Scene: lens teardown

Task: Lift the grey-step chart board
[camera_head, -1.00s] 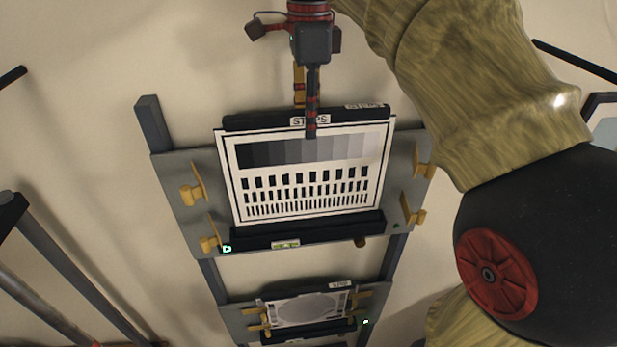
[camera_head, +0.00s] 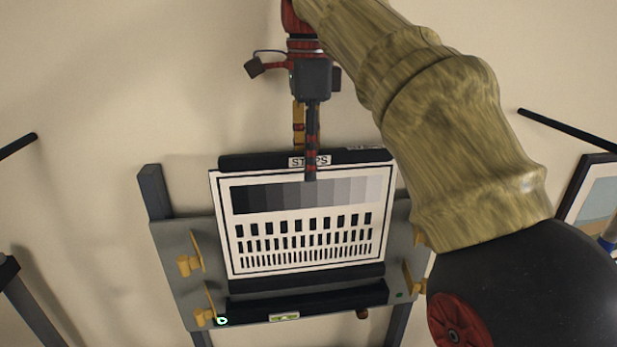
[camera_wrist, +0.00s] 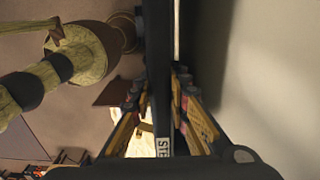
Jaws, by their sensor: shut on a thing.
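The grey-step chart board (camera_head: 306,222) is white with a row of grey patches, rows of black bars and a black top strip labelled STEPS. My gripper (camera_head: 310,168) is shut on its top edge near the middle, one finger in front and one behind. The board hangs upright, its black bottom strip a little above the black ledge (camera_head: 340,300) of the grey holder plate (camera_head: 180,265). In the wrist view the board's dark edge (camera_wrist: 157,60) runs between the fingers of my gripper (camera_wrist: 158,90), with part of the label visible.
Yellow clips (camera_head: 190,264) stand on the plate's left side, with more at the right, partly behind my arm. A dark upright post (camera_head: 154,190) rises at the upper left. A framed picture (camera_head: 590,205) is at the right. The wall above is clear.

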